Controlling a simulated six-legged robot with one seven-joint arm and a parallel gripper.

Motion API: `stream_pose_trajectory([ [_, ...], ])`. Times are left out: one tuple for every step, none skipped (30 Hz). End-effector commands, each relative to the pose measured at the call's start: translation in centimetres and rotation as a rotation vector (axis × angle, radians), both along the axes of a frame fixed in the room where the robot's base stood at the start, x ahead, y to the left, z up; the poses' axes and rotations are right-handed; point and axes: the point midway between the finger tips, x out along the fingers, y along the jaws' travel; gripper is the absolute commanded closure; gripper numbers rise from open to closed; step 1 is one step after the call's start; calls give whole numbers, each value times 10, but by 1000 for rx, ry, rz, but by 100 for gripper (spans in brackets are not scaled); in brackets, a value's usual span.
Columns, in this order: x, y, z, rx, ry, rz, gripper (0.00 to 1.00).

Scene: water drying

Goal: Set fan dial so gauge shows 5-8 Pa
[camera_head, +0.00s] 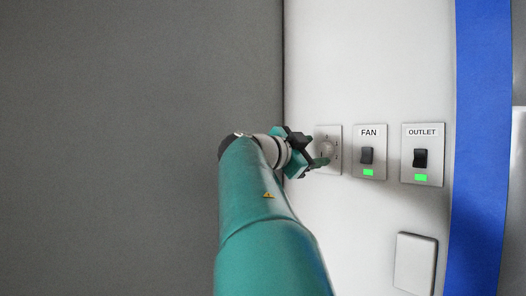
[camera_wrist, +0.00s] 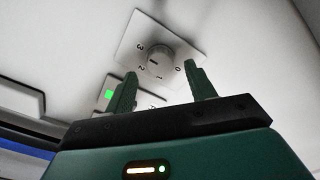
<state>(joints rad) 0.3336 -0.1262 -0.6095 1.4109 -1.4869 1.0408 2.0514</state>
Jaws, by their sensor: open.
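The fan dial (camera_wrist: 160,61) is a round pale knob on a white wall plate (camera_wrist: 190,48), with the marks 0, 1, 2 and 3 around it. My gripper (camera_wrist: 158,82) is open, with its two green fingers pointing at the dial, one to each side of it in the wrist view. I cannot tell whether they touch the knob. In the head view the dial plate (camera_head: 334,134) is at the centre right, and my gripper (camera_head: 318,163) partly covers it. No gauge shows in either view.
A FAN switch (camera_head: 367,155) and an OUTLET switch (camera_head: 420,158), each with a lit green light, are right of the dial. A blank white plate (camera_head: 415,263) is lower on the wall. A blue vertical strip (camera_head: 480,150) is at the right. The grey wall area (camera_head: 110,130) at left is bare.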

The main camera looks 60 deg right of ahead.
Motion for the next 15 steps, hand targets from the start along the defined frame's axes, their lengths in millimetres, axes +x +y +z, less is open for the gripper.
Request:
stream_pose_trajectory([
  [-2,-7,0,1,3,-2,45],
  [-4,-10,0,1,2,-3,45],
  [-5,-14,0,1,2,-1,45],
  [-6,-17,0,0,2,-2,45],
  [-7,-18,0,0,2,-2,45],
  [-8,-20,0,-1,2,-1,45],
  [-8,-20,0,0,2,-1,45],
  [-8,-21,0,-1,2,0,45],
  [-8,-21,0,0,2,1,45],
  [-8,-21,0,0,2,1,45],
  [-8,-21,0,0,2,1,45],
  [-8,-21,0,0,2,1,45],
  [-8,-21,0,0,2,1,45],
  [-8,-21,0,0,2,1,45],
  [-8,-21,0,0,2,1,51],
])
